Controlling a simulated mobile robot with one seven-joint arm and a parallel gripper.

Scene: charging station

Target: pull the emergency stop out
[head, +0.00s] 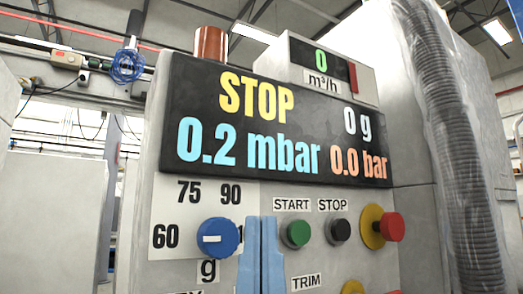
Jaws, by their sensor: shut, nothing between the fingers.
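The emergency stop is a red mushroom button (392,227) on a round yellow base, at the right side of the grey control panel. It sticks out toward the right in the head view. My gripper (260,222) shows as two light blue fingers pointing up at the bottom middle. The fingers are shut and empty. They stand left of the emergency stop, with the green and black buttons between in the picture. The rest of my gripper is below the frame.
A green START button (296,233), a black STOP button (340,231) and a blue dial (217,238) are on the same panel. Another yellow part (352,287) is cut off at the bottom. A display (280,130) is above. A ribbed hose (455,150) runs down the right.

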